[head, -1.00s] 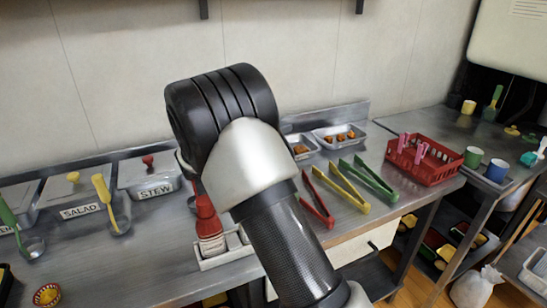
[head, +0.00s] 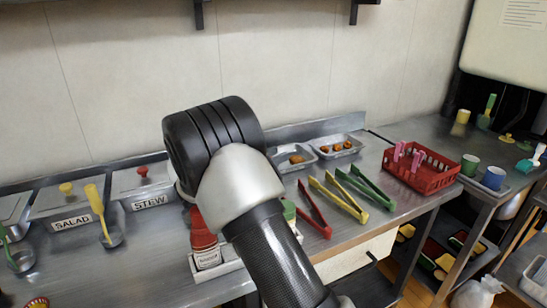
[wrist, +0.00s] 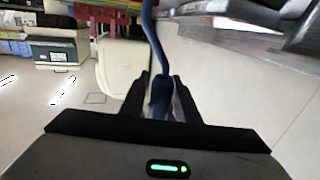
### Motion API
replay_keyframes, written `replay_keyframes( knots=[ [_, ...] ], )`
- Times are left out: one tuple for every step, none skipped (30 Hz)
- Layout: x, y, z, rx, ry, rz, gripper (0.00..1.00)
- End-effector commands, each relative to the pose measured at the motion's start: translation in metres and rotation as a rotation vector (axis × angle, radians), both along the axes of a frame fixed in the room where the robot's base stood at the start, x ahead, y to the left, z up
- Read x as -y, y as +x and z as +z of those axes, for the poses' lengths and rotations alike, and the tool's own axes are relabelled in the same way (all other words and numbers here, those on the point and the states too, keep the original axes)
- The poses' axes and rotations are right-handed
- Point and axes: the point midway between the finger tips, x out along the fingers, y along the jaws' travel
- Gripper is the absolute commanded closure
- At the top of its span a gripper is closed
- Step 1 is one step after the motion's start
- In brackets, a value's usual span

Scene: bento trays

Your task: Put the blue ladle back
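The blue ladle (wrist: 160,88) shows in the wrist view, its dark blue handle running up from between my fingers to the top edge. My gripper (wrist: 161,82) has one finger on each side of the handle and looks shut on it. The ladle's far end is out of the frame. In the head view my arm covers the middle, and I cannot make out the gripper or the blue ladle. A yellow ladle (head: 97,205) stands by the SALAD container (head: 45,205) at the left. A green ladle (head: 15,255) shows at the left edge.
The STEW container (head: 138,190) is lidded. Red bottles (head: 206,248) stand in a white holder by my arm. Red (head: 316,215), yellow (head: 340,200) and green tongs (head: 368,190) lie on the counter. A red basket (head: 428,178) and cups (head: 494,177) are at the right.

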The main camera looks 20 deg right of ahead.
Motion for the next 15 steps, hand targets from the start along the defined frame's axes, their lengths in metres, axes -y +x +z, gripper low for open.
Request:
replay_keyframes(
  knots=[
    [0.0, 0.0, 0.001, 0.0, 0.0, 0.0, 0.64],
    [0.0, 0.0, 0.001, 0.0, 0.0, 0.0, 0.64],
    [0.0, 0.0, 0.0, 0.0, 0.0, 0.0, 0.64],
    [0.0, 0.0, 0.001, 0.0, 0.0, 0.0, 0.64],
    [0.0, 0.0, 0.001, 0.0, 0.0, 0.0, 0.64],
    [0.0, 0.0, 0.001, 0.0, 0.0, 0.0, 0.64],
    [0.0, 0.0, 0.001, 0.0, 0.0, 0.0, 0.64],
    [0.0, 0.0, 0.001, 0.0, 0.0, 0.0, 0.64],
    [0.0, 0.0, 0.001, 0.0, 0.0, 0.0, 0.64],
    [0.0, 0.0, 0.002, 0.0, 0.0, 0.0, 0.64],
    [0.0, 0.0, 0.004, -0.001, 0.0, 0.0, 0.64],
    [0.0, 0.0, 0.006, -0.001, 0.0, 0.0, 0.64],
    [-0.002, -0.001, 0.005, -0.001, 0.0, 0.002, 0.64],
    [-0.007, -0.002, 0.003, -0.001, 0.0, 0.003, 0.64],
    [-0.014, -0.005, 0.003, -0.001, 0.0, 0.003, 0.64]
  ],
)
